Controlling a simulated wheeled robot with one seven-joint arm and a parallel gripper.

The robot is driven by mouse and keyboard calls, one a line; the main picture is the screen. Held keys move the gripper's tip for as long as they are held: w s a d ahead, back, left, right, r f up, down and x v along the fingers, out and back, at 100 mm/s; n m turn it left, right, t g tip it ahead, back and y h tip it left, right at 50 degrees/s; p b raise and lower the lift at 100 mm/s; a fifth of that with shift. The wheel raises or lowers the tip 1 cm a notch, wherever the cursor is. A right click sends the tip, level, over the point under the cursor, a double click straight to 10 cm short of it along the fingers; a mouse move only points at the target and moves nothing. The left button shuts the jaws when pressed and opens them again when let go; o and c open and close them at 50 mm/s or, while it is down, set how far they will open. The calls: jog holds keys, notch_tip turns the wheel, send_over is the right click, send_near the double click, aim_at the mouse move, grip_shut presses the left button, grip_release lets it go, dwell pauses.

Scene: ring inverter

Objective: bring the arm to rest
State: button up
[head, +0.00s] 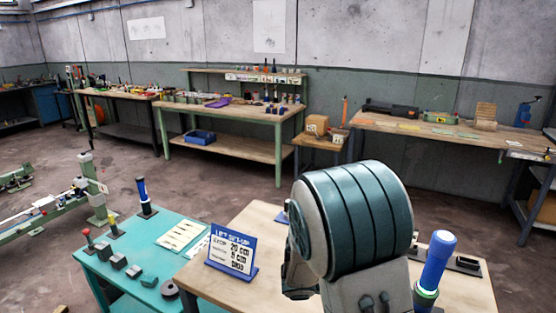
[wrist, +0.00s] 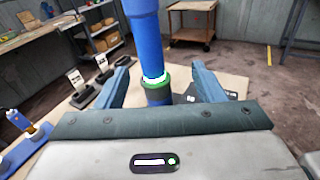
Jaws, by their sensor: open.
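My gripper (wrist: 160,76) is open in the wrist view, with one finger at each side of a blue post (wrist: 143,30). A white ring (wrist: 154,79) and a green ring (wrist: 156,86) sit low on the post. I cannot tell how deep the post is between the fingers; no contact shows. In the head view the blue post (head: 438,258) stands upright at the right of the wooden table (head: 250,218), with the rings near its foot. My arm fills the middle right of that view, and my gripper cannot be made out there.
A blue sign (head: 232,252) stands on the wooden table. At left is a teal table (head: 150,240) with dark blocks and another blue-topped post (head: 143,192). A black stand (head: 468,264) is right of the near post. Workbenches line the back wall; open floor lies between.

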jog(key=s+f+m+g+y, duration=0.1)
jog(key=s+m+g+y, duration=0.2)
jog(key=s+m+y, duration=0.35)
jog(key=s+a+r+m+t+y, duration=0.1)
jog(key=s+a+m+t+y, duration=0.1)
jog(key=a+m+y, duration=0.3)
jog(key=s+a+r+m+t+y, duration=0.1)
jog(key=s+a+m+t+y, duration=0.2)
jog(key=a, duration=0.6)
jog(key=shift+s+a+r+m+t+y, duration=0.25)
jog(key=shift+m+t+y, duration=0.35)
jog(key=shift+m+y, duration=0.7)
jog(key=shift+d, duration=0.1)
